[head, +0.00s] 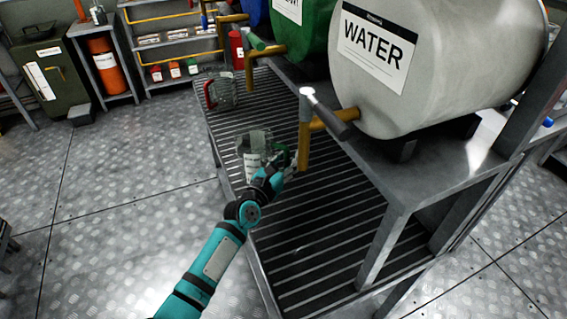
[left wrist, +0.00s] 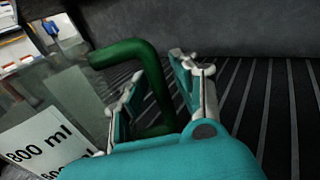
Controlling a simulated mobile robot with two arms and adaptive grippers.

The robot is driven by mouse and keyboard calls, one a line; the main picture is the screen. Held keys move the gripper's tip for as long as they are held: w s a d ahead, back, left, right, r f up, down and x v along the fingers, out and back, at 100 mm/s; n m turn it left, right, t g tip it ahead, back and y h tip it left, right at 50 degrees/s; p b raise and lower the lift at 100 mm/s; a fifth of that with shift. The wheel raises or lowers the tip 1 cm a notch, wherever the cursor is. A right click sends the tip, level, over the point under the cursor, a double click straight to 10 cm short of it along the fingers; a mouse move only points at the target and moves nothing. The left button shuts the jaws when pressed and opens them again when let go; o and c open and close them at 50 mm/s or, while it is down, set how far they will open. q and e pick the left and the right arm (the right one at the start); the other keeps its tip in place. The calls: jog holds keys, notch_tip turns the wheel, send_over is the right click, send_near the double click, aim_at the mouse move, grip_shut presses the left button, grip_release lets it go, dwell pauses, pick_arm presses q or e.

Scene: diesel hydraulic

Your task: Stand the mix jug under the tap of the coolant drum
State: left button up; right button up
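A clear jug (head: 250,148) with a green handle stands upright on the slatted rack (head: 310,225), left of the water drum's tap (head: 304,135). In the left wrist view its handle (left wrist: 152,75) passes between my left gripper's two fingers (left wrist: 158,92), with a gap visible beside it. My left gripper (head: 288,168) is open around the handle. A second clear jug (head: 226,92), with a red handle, stands farther back near the green drum's tap (head: 250,62). The frames do not show which is the mix jug. The green drum (head: 313,30) has a partly cropped label, apparently coolant.
The grey water drum (head: 440,60) lies on a metal stand (head: 400,185) to the right. A blue drum (head: 255,10) is at the back. Shelves with cans (head: 175,68) and an orange cylinder (head: 104,66) stand behind.

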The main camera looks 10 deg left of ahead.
pick_arm(q)
jog(key=v, duration=1.2)
jog(key=shift+r, duration=0.25)
